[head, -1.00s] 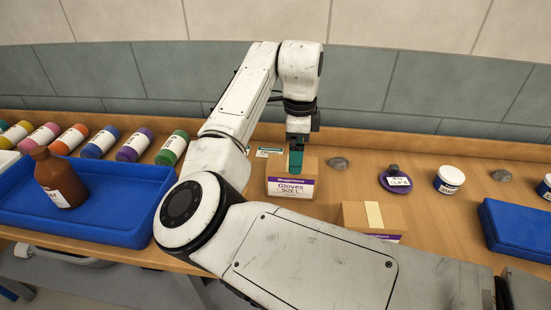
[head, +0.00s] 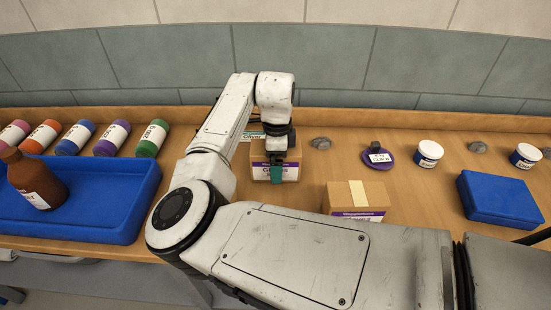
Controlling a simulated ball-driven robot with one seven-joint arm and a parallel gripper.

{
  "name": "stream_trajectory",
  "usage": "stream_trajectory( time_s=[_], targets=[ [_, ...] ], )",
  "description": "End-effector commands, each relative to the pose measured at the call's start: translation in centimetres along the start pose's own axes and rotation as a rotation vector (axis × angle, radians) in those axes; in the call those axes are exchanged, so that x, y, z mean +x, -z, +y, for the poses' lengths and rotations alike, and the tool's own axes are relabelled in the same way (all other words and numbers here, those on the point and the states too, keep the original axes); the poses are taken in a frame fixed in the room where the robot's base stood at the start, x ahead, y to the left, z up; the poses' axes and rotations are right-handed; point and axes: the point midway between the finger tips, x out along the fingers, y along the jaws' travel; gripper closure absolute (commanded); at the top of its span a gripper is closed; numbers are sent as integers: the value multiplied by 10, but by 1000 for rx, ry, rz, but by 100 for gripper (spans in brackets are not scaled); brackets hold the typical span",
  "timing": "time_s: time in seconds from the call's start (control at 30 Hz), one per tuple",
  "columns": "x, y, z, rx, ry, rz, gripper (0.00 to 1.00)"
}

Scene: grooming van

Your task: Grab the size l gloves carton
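The size L gloves carton (head: 291,173) is a small brown cardboard box with a white and purple label, standing on the wooden counter. The label's middle is covered by my gripper, so only part of the wording shows. My gripper (head: 276,166) points down over the carton, with one teal-tipped finger in front of its labelled face. The other finger is hidden, and I cannot tell whether the fingers press on the carton.
A second carton (head: 345,196) with a tape strip stands nearer, to the right. A blue tray (head: 110,229) holding a brown bottle (head: 35,182) is at left, with several coloured bottles behind. A blue box (head: 500,198), white jars (head: 428,154) and a purple disc (head: 378,160) are at right.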

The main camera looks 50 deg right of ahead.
Motion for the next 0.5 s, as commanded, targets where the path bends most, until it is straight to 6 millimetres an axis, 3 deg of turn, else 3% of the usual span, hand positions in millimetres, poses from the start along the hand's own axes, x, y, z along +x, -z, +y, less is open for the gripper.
stream_trajectory(
  time_s=[0.3,0.5],
  targets=[
    [6,0,0,1,0,-1,0],
    [6,0,0,0,1,-1,19]
  ],
)
